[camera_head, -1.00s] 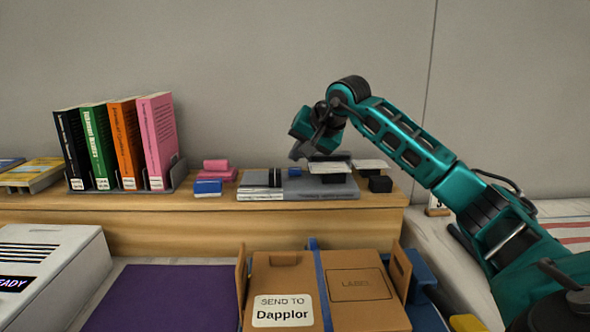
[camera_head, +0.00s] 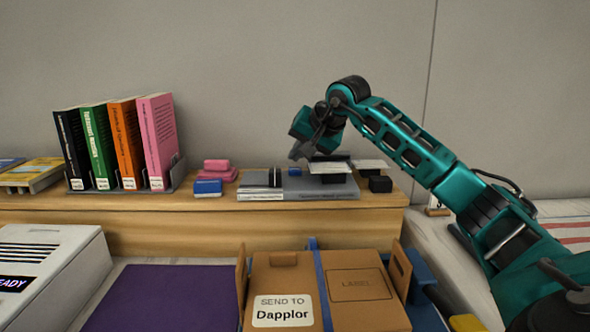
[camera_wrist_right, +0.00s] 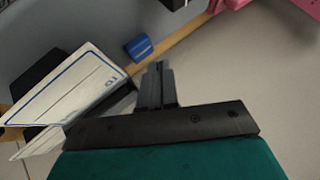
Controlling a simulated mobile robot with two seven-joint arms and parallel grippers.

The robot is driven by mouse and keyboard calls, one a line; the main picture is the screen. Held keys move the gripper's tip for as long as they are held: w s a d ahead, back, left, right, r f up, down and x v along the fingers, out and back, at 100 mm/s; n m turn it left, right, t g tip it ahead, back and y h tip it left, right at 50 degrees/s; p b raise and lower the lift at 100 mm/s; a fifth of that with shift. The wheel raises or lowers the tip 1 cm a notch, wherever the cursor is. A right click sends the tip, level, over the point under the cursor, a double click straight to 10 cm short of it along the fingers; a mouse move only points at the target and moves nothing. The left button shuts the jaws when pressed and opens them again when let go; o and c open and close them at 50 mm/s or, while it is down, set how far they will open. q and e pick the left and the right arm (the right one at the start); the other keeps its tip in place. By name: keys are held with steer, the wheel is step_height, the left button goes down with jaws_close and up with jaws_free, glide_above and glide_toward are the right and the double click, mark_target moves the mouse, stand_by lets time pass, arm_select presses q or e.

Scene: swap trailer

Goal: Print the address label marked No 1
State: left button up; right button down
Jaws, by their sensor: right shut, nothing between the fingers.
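My right gripper (camera_head: 296,154) is above the wooden shelf, shut and empty, near the cards at the shelf's right end. In the right wrist view its closed fingers (camera_wrist_right: 158,82) point past a white card with a blue border (camera_wrist_right: 75,88) to their left. A mark on that card is turned and too small to read surely. In the head view, white cards on black holders (camera_head: 370,164) stand by a grey flat item (camera_head: 318,187). A white machine (camera_head: 45,262) with a partly cut-off display ending in "EADY" is at the lower left. My left gripper is out of view.
Books in a rack (camera_head: 177,174), a blue block (camera_head: 208,187) and pink blocks (camera_head: 222,175) are on the shelf (camera_head: 120,205). Below are a purple mat (camera_head: 160,298) and a brown box (camera_head: 350,312) with a "SEND TO Dapplor" label (camera_head: 282,311).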

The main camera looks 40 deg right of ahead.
steer(key=shift+f, duration=0.1)
steer(key=shift+f, duration=0.35)
steer(key=shift+f, duration=0.15)
stand_by(0.5)
steer(key=shift+f, duration=0.35)
steer(key=shift+r, duration=0.15)
stand_by(0.4)
steer(key=shift+r+p, duration=0.8)
